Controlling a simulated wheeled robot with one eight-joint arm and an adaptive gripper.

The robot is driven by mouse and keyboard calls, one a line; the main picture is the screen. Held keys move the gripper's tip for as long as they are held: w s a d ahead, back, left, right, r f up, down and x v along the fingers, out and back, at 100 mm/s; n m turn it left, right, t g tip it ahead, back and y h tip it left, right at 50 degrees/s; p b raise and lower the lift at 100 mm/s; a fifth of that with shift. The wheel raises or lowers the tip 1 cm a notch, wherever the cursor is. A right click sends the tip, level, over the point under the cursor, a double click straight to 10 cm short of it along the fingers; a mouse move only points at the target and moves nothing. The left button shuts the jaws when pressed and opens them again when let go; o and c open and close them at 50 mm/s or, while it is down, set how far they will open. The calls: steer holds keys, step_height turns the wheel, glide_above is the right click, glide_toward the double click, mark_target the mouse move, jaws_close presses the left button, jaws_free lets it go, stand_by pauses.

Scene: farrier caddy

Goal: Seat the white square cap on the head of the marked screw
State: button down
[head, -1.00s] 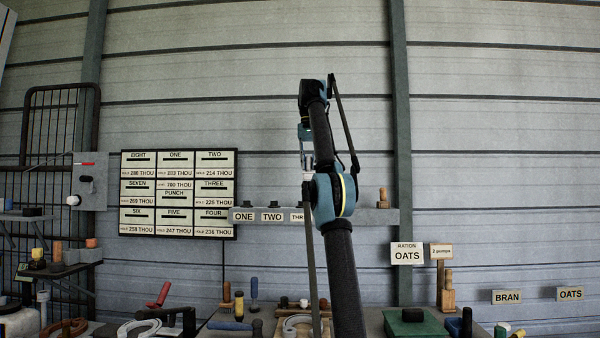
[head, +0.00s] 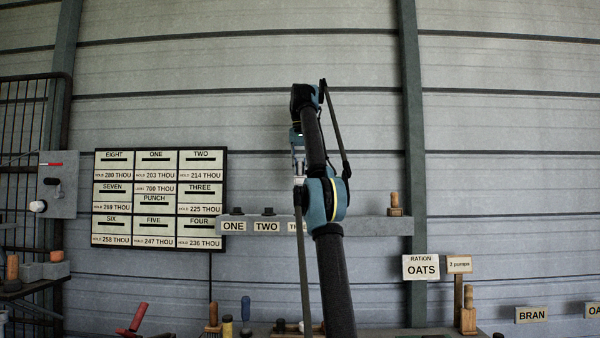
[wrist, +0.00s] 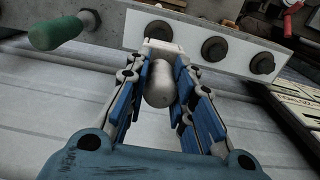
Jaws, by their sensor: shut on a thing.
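My gripper (wrist: 160,62) is shut on a pale piece, which I take to be the white square cap (wrist: 160,47). A squarish white part shows at the fingertips and a rounded pale body (wrist: 160,84) between the blue fingers. In the wrist view, dark round heads stand on a grey rail: one (wrist: 158,30) just beyond the fingertips, another (wrist: 214,48) and a third (wrist: 262,63) to the right. I cannot tell which is the marked screw. In the head view my gripper (head: 298,165) is small, near the rail's THREE label, which is partly hidden by my arm.
The rail (head: 370,227) runs along the wall with ONE (head: 233,227) and TWO (head: 267,227) labels. A wooden-handled item (head: 395,203) stands on its right end. A sign board (head: 160,199) hangs at left. A green handle (wrist: 58,33) shows in the wrist view.

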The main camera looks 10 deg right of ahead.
steer(key=shift+s+d, duration=0.1)
steer(key=shift+d, duration=0.05)
steer(key=shift+f, duration=2.55)
steer(key=shift+s, duration=0.1)
steer(key=shift+f, duration=0.1)
steer(key=shift+f, duration=1.45)
steer(key=shift+f, duration=1.6)
stand_by(1.4)
steer(key=c, duration=1.3)
jaws_free()
